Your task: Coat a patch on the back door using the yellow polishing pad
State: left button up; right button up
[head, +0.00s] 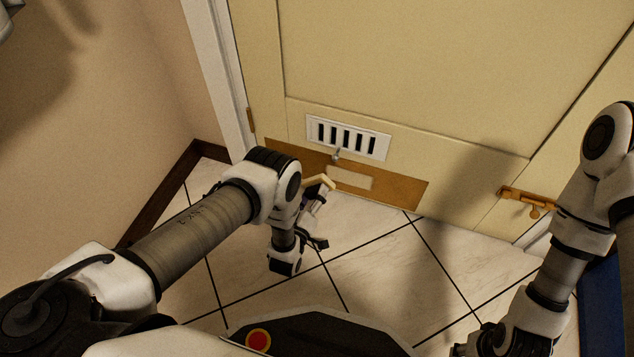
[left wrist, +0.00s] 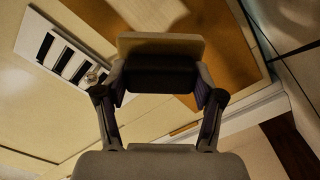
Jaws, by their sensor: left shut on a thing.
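The cream back door (head: 420,70) fills the upper part of the head view. A brown plate (head: 400,190) runs along its bottom, with a pale rectangular patch (head: 352,177) on it. My left gripper (head: 318,197) is low in front of the plate, shut on the yellow polishing pad (head: 320,183). The pad's edge shows just left of the patch. In the left wrist view the pad (left wrist: 160,43) sits on a dark block between the fingers, and hides part of the plate behind. I cannot tell whether the pad touches the door. My right gripper (head: 478,347) is at the bottom edge, partly cut off.
A white vent (head: 347,137) with dark slots is just above the plate, with a small metal knob (head: 337,155) at its lower edge. An orange-brown latch (head: 528,198) is on the right. A wall with dark skirting (head: 165,190) stands left. The tiled floor (head: 385,265) is clear.

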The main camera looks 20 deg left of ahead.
pick_arm(q)
jog(key=shift+s, duration=0.1)
jog(key=shift+s+r+p, duration=0.1)
jog(key=shift+s+p, duration=0.75)
jog(key=shift+s, duration=0.65)
